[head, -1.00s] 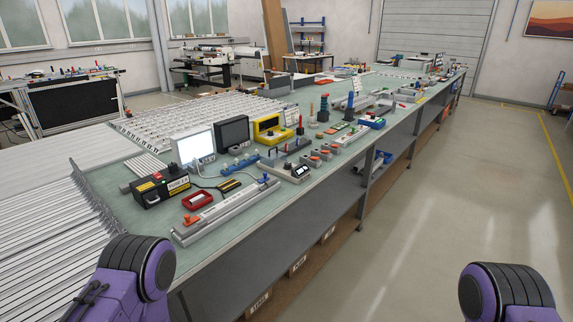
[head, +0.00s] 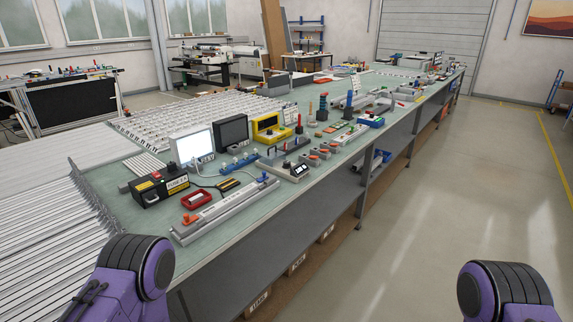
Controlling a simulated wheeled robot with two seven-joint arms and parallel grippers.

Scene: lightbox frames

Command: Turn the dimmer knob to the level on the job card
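A lit white panel (head: 190,146) stands on the long green-topped bench (head: 125,207), left of a dark-screened panel (head: 232,131). A black box (head: 160,188) with a red switch and yellow labels sits in front of the lit panel, and a cable runs near them. I cannot make out which part is the dimmer knob. Small white cards stand on the bench, one by the yellow device (head: 290,114); their writing is too small to read, so I cannot tell which is the job card. Only purple upper parts of my arms show at the bottom; both grippers are out of view.
A grey rail (head: 225,210) with an orange piece lies along the bench's near edge, beside a red tray (head: 195,200). A grey box with a small display (head: 299,170) stands right of it. Many small fixtures crowd the bench. The floor (head: 440,240) to the right is clear.

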